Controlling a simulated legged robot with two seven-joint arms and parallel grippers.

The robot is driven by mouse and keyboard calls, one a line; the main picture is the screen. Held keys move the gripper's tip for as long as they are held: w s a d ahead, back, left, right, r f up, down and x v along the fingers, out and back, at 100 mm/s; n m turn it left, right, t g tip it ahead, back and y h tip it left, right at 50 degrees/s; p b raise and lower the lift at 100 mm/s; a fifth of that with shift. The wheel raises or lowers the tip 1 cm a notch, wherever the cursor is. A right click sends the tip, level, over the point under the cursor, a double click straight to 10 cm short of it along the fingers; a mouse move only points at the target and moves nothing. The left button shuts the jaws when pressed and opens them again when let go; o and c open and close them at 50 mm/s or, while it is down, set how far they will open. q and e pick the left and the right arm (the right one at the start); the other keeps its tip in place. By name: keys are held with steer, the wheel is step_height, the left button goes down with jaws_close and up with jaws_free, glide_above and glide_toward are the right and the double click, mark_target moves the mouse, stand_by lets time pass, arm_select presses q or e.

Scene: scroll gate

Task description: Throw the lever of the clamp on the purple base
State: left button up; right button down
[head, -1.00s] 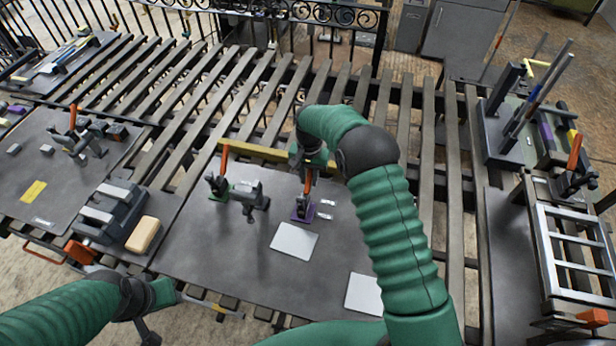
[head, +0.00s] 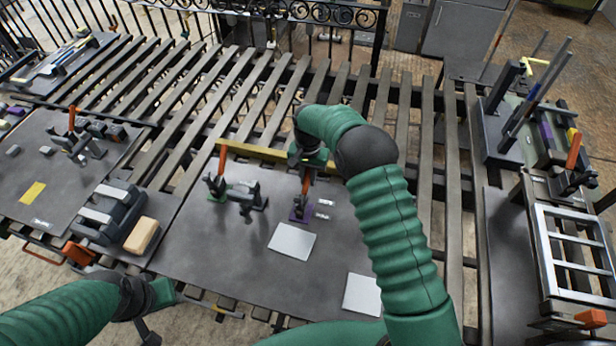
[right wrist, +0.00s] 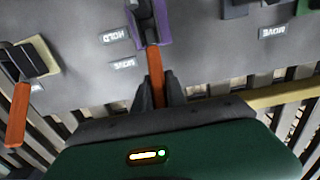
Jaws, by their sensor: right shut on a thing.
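The clamp on the purple base (head: 300,214) stands on the middle dark panel, with its orange lever (head: 305,185) pointing up. My right gripper (head: 307,168) is at the lever's upper part. In the right wrist view, my right gripper (right wrist: 158,93) has its dark fingers on both sides of the orange lever (right wrist: 155,65), shut on it. The purple base (right wrist: 163,38) shows just beyond. My left gripper (head: 148,332) is low at the left, far from the clamp; its fingers are not clear.
A second clamp on a green base (head: 216,192), with an upright orange lever (head: 222,158), stands to the left. A yellow bar (head: 262,152) runs behind both clamps. White plates (head: 292,242) lie in front. Small white labels (head: 324,203) sit beside the purple base.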

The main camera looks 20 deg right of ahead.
mark_target(306, 180)
steer(key=shift+w+r, duration=0.15)
stand_by(0.4)
steer(key=shift+r+t+h, duration=0.1)
steer(key=shift+t+h, duration=0.2)
steer(key=shift+t, duration=0.1)
steer(key=shift+s+a+r+t+h+b, duration=0.2)
steer(key=shift+s+t+h+b, duration=0.15)
steer(key=shift+b, duration=0.25)
steer(key=t+b, duration=0.1)
steer(key=b, duration=0.1)
steer(key=s+a+t+h+b, duration=0.1)
steer(key=shift+r+h+b, duration=0.25)
steer(key=shift+r+b, duration=0.05)
steer(key=shift+b, duration=0.05)
steer(key=shift+s+a+r+t+h+b, duration=0.15)
steer(key=shift+s+r+t+h+b, duration=0.15)
steer(key=shift+r+t+b, duration=0.2)
